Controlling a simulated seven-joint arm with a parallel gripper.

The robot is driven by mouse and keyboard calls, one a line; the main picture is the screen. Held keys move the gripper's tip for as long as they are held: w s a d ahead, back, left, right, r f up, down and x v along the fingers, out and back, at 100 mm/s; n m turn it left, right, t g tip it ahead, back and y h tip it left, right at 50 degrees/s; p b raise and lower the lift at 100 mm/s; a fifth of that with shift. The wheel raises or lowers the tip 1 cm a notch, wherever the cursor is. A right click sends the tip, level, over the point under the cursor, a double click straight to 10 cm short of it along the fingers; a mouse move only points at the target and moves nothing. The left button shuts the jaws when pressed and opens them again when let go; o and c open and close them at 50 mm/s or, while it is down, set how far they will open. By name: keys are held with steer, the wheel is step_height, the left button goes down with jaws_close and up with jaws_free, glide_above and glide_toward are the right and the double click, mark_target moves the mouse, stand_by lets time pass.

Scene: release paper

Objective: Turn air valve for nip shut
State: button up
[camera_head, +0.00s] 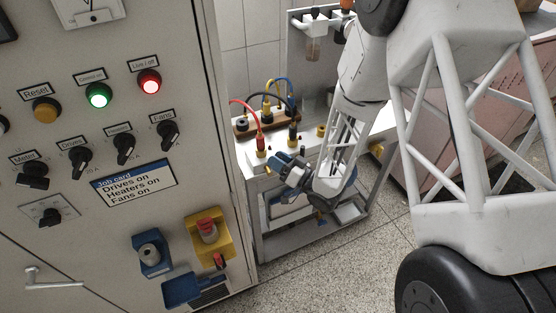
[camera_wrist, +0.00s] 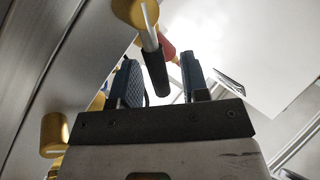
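My gripper (camera_head: 285,168) is at the front of a low grey bench in the head view. In the wrist view its two blue-grey fingers (camera_wrist: 162,80) stand apart and open. A lever with a black grip (camera_wrist: 155,68) and a pale stem lies between them, nearer the left finger. I cannot tell whether it touches that finger. The stem joins a round brass-coloured body (camera_wrist: 134,12) at the top; this looks like a valve, but no label shows. In the head view my gripper and arm hide this lever.
The bench (camera_head: 268,178) carries red, black, yellow and blue hoses (camera_head: 268,98) on fittings. A brass fitting (camera_wrist: 54,135) is at the wrist view's left. A control cabinet (camera_head: 75,125) with knobs and lamps stands left. A blue box (camera_head: 150,255) and yellow-backed button (camera_head: 207,232) protrude from it. Speckled floor (camera_head: 345,265) is clear in front.

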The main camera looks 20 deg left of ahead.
steer(key=shift+d, duration=0.15)
steer(key=v, duration=0.7)
steer(key=shift+d, duration=0.2)
steer(key=shift+s+f, duration=0.1)
steer(key=shift+f, duration=0.05)
steer(key=shift+c, duration=0.2)
